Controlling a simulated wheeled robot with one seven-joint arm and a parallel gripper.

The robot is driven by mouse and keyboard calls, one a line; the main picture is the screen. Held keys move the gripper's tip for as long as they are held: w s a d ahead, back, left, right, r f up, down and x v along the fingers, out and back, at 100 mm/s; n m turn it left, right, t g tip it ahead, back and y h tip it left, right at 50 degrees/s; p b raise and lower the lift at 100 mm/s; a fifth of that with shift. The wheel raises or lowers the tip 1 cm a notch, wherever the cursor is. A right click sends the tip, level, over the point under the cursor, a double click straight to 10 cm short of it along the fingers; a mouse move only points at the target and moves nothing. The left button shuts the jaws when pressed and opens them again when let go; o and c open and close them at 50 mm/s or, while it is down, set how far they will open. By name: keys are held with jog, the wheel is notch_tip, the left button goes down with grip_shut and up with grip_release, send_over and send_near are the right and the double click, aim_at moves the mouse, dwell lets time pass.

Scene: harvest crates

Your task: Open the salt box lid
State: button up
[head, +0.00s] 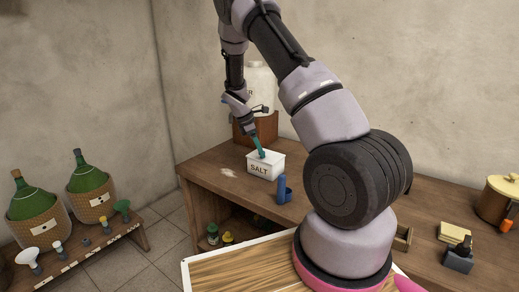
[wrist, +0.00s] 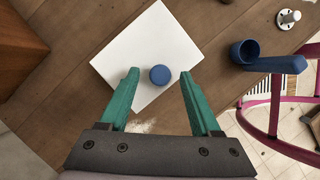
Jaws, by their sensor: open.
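The white salt box (head: 262,170), marked SALT, stands on the wooden table. In the wrist view its flat white lid (wrist: 140,50) is seen from above, lying flat with a round blue knob (wrist: 160,75) on it. My gripper (wrist: 158,73) has two green fingers, open, one on each side of the knob with gaps between. The finger tips seem near knob height; I cannot tell the exact height. In the head view my gripper (head: 262,154) is over the box top, and the knob is hidden behind the fingers.
A blue scoop-like cup (head: 283,190) stands right of the box; it also shows in the wrist view (wrist: 245,54). A wooden block (head: 262,127) with a white container (head: 258,88) stands behind the box. A white spill (head: 228,173) lies left of the box.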

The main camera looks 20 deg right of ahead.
grip_shut()
dwell(1.4)
